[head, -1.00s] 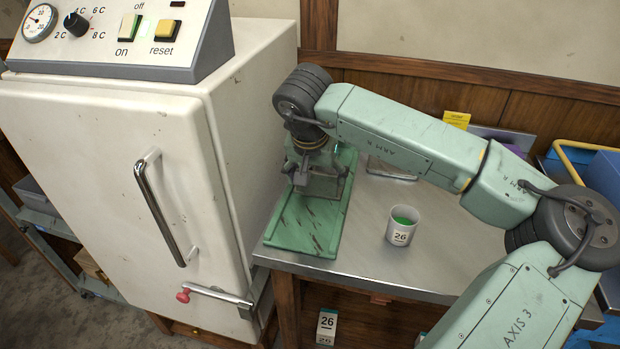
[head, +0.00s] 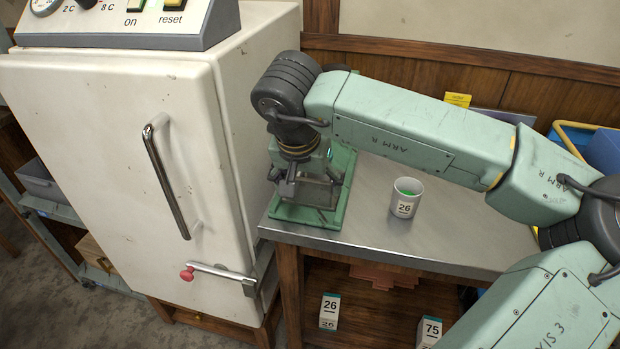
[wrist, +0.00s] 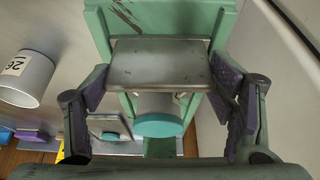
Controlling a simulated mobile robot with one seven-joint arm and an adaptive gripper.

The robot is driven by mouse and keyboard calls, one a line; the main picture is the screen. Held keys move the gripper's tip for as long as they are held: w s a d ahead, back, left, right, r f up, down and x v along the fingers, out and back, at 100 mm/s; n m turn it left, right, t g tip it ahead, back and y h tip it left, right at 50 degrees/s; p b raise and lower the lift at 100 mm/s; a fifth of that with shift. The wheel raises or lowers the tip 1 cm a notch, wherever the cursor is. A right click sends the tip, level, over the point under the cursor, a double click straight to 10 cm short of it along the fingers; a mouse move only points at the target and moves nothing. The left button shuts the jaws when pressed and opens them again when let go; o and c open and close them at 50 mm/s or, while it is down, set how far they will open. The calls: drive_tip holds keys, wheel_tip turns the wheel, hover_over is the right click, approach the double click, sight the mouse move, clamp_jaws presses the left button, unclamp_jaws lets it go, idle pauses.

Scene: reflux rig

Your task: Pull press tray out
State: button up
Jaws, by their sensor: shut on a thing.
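The green press (head: 342,165) stands on the steel bench beside the white cabinet, its flat base reaching toward the bench's front edge. My gripper (head: 305,190) is over the front part of that base, pointing down. In the wrist view my gripper (wrist: 160,85) has its purple-padded fingers on both sides of a flat grey metal tray (wrist: 158,62), shut on it. A round teal-ended part (wrist: 160,125) shows just beyond the tray. My wrist and fingers hide much of the press and tray in the head view.
The white cabinet (head: 110,130), with a chrome handle (head: 166,180) and red-knobbed latch (head: 215,270), is close on the left. Labelled boxes (head: 329,311) sit on the shelf below.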

drive_tip(key=o, duration=1.7)
drive_tip(key=v, duration=1.2)
